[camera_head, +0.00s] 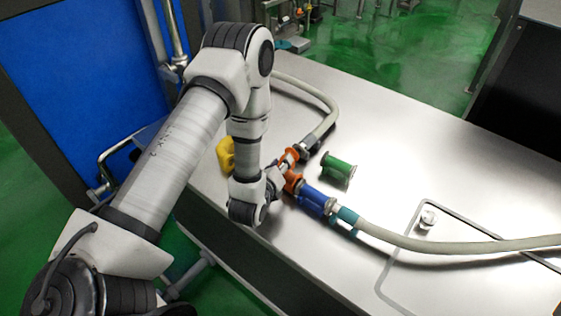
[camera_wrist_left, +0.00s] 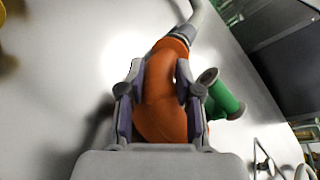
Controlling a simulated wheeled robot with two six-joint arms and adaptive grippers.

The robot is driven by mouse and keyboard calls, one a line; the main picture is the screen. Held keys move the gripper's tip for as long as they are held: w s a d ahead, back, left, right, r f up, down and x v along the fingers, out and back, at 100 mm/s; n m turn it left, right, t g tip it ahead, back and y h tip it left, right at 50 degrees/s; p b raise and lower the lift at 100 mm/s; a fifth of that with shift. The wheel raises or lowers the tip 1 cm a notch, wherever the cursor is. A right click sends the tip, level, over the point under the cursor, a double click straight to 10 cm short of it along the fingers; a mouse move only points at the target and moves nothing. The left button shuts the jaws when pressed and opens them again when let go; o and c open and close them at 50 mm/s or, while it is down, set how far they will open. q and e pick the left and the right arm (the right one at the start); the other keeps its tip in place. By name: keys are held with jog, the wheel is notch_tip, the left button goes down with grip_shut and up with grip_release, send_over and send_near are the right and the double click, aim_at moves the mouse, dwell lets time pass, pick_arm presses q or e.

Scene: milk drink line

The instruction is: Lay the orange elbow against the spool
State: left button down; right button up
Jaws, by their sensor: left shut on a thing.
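My left gripper (camera_head: 283,173) is shut on the orange elbow (camera_head: 292,183). In the left wrist view the fingers (camera_wrist_left: 161,98) grip the sides of the elbow (camera_wrist_left: 159,112), whose far end meets a grey collar on a pale hose. A green flanged spool (camera_head: 337,169) lies apart to the right; it also shows in the wrist view (camera_wrist_left: 224,100). A blue spool-like piece (camera_head: 313,198) lies beside the elbow's near end in the head view. I cannot tell whether they touch. My right gripper is not in view.
One pale hose (camera_head: 320,101) curves behind the elbow. Another hose (camera_head: 440,243) runs right from a teal coupling (camera_head: 345,217). A yellow object (camera_head: 225,154) is partly behind my left arm. A small metal piece (camera_head: 428,218) stands right. The steel tabletop (camera_head: 410,150) is clear beyond the green spool.

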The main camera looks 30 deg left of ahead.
pick_arm(q)
jog(key=shift+f, duration=0.5)
dwell(0.3)
jog(key=c, duration=0.7)
grip_release()
jog(key=v, duration=0.7)
jog(key=shift+s+d, duration=0.1)
jog(key=shift+s, duration=0.2)
